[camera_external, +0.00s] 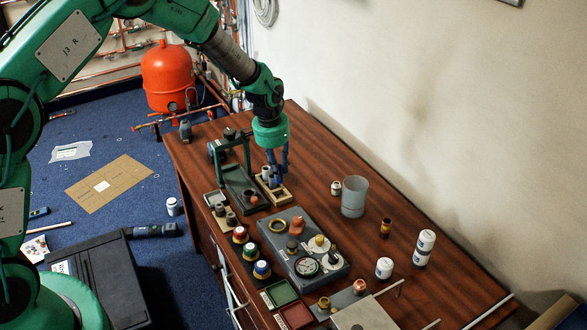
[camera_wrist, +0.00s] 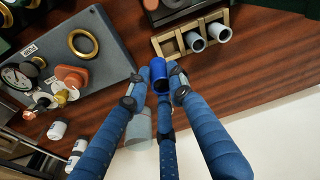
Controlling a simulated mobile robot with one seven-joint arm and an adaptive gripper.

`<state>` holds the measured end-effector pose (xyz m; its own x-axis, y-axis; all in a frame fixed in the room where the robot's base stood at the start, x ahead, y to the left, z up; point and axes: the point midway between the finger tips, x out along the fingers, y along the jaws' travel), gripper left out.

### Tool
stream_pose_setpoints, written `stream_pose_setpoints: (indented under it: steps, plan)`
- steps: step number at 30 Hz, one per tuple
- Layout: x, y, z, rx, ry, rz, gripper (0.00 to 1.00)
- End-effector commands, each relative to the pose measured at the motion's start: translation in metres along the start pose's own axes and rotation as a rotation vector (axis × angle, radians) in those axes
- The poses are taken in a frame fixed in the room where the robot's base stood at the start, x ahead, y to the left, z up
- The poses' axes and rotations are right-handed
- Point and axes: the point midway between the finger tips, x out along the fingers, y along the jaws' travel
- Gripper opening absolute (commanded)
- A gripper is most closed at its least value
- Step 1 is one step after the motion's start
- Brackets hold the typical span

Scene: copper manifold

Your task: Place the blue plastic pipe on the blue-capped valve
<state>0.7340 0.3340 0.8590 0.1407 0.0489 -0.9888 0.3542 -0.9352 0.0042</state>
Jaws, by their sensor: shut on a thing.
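My gripper (camera_external: 277,165) has three blue fingers and points down above the wooden rack at the far part of the table. In the wrist view my gripper (camera_wrist: 160,80) is shut on the short blue pipe (camera_wrist: 158,69), whose open end shows between the fingertips. The pipe appears beside the rack, apart from the grey pipes. The external view does not show it clearly among the fingers. The blue-capped valve (camera_external: 262,269) stands nearest the camera in a row with a red-capped valve (camera_external: 239,234) and a green-capped valve (camera_external: 250,250). It is outside the wrist view.
The wooden rack (camera_wrist: 159,46) holds grey pipes (camera_wrist: 195,41). A grey panel (camera_external: 297,225) with a gauge (camera_external: 306,266) stands between the rack and the front items. A grey cup (camera_external: 354,197) and white jars (camera_external: 384,267) stand to the right. A green press (camera_external: 228,160) stands left of my gripper.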

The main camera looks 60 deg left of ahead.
Motion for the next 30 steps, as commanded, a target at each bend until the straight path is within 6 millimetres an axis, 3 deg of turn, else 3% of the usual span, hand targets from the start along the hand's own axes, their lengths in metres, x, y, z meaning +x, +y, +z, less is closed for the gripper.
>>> stream_pose_setpoints:
  steps: [8, 15, 30]
  plan:
    - [-0.013, 0.046, 0.072, 0.071, -0.002, 0.016, 0.05]
    - [-0.025, 0.081, 0.151, 0.14, -0.003, 0.027, 0.05]
    - [-0.053, 0.121, 0.329, 0.275, -0.008, 0.035, 0.05]
